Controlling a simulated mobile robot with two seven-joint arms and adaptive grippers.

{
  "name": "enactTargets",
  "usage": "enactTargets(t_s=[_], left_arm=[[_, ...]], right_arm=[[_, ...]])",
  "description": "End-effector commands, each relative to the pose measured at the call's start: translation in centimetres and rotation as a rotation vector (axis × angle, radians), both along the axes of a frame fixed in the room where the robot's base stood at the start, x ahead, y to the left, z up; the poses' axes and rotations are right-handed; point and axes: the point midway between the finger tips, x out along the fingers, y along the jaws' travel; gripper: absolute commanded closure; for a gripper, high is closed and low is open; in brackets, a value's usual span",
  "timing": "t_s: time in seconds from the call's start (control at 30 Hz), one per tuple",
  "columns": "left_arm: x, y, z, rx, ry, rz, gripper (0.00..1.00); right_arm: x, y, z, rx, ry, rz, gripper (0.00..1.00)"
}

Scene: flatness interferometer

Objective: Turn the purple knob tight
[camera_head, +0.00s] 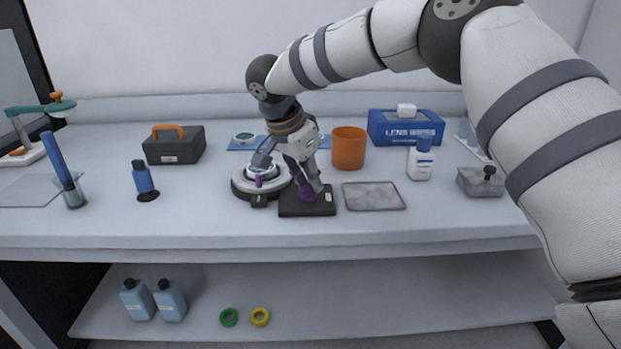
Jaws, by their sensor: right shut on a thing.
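The purple knob (307,193) shows at the top of a flat black block (290,209) in the middle of the bench. My right gripper (305,185) comes down from above and is shut on the purple knob, its fingers hiding part of it. A round white and grey instrument base (240,188) stands just left of the block, partly behind the gripper. My left gripper is not in view.
A grey plate (374,196) lies right of the block. A white bottle (420,160) and a blue lens wipes box (390,129) are farther right.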

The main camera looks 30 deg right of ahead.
Motion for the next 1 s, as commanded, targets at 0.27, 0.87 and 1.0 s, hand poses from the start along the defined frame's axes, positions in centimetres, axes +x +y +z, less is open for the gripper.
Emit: enactTargets(t_s=[0.27,0.87,1.0], left_arm=[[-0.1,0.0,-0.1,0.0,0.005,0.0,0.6],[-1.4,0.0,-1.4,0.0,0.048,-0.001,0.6],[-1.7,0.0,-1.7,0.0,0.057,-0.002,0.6]], right_arm=[[0.0,0.0,-0.1,0.001,0.003,-0.067,1.0],[-0.3,0.0,-0.4,0.0,0.005,-0.511,1.0],[-0.3,0.0,-0.3,-0.001,0.005,-0.591,1.0]])
